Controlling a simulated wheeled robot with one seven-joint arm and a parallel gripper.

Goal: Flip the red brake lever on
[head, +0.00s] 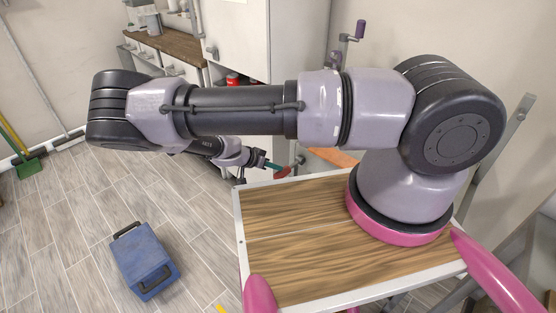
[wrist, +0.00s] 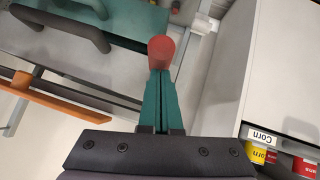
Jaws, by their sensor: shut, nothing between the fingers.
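The red brake lever (wrist: 161,49) shows in the wrist view as a rounded red end just beyond my fingertips. My gripper (wrist: 158,76) has its two teal fingers shut together with nothing between them. The fingertips meet or overlap the near edge of the red end; I cannot tell whether they touch it. In the head view the red lever (head: 282,172) is small, beside the tips of my gripper (head: 275,167). The lever's base and pivot are hidden or too small to make out.
An orange bar (wrist: 70,102) and dark handles (wrist: 62,30) lie left of the fingers in the wrist view. Cans labelled Corn (wrist: 262,153) stand on a shelf at right. A blue box (head: 143,260) sits on open floor. A wood-topped surface (head: 290,240) is near my arm.

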